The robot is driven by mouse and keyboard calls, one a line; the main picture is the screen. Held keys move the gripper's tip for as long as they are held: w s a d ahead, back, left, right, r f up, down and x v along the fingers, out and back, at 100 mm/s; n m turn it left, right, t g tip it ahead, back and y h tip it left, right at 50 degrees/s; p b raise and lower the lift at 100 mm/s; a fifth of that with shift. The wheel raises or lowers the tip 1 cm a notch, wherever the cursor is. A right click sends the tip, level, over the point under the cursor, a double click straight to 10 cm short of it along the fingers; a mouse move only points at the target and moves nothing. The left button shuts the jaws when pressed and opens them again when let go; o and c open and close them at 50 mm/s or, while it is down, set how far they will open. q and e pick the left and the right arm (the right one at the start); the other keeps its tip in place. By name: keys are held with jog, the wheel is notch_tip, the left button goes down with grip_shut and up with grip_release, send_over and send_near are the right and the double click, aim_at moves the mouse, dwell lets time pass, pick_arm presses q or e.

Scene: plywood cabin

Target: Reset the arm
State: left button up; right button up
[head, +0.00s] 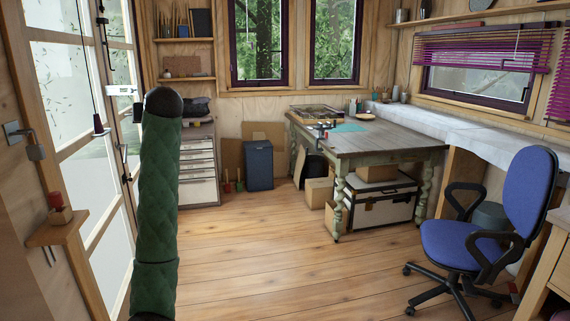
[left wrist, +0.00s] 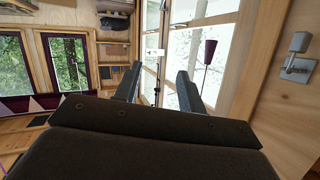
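My left arm (head: 158,190), in a green quilted sleeve, stands upright at the left of the head view with its black end raised. My right arm and gripper are in neither view.
A glazed door (head: 75,100) and a small wooden shelf (head: 57,228) are at the left. A wooden table (head: 385,140) stands at the back, a blue office chair (head: 490,225) at the right. The wooden floor (head: 270,265) is clear in the middle.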

pick_arm(q)
jog(key=s+d+f+m+h+p, duration=0.1)
jog(key=s+d+f+m+h, duration=0.15)
jog(key=s+d+f, duration=0.65)
jog(key=s+d+f+m+g+h+p, duration=0.15)
jog(key=s+d+f+h, duration=0.35)
jog(key=f, duration=0.7)
jog(key=s+d+f+m+h+p, duration=0.1)
jog(key=s+d+f+m+h, duration=0.15)
jog(key=s+d+f, duration=0.55)
jog(key=s+f+g+p, duration=0.1)
jog(key=s+f+g, duration=0.1)
jog(key=s+f, duration=0.7)
jog(key=s+d+f+m+g+p, duration=0.1)
jog(key=s+f+g, duration=0.2)
jog(key=s+f, duration=0.7)
jog(key=s+d+f+g+p, duration=0.1)
jog(key=s+f+g+p, duration=0.1)
jog(key=s+f, duration=0.8)
jog(key=s+g, duration=0.1)
jog(key=s, duration=0.8)
jog(key=shift+s, duration=0.15)
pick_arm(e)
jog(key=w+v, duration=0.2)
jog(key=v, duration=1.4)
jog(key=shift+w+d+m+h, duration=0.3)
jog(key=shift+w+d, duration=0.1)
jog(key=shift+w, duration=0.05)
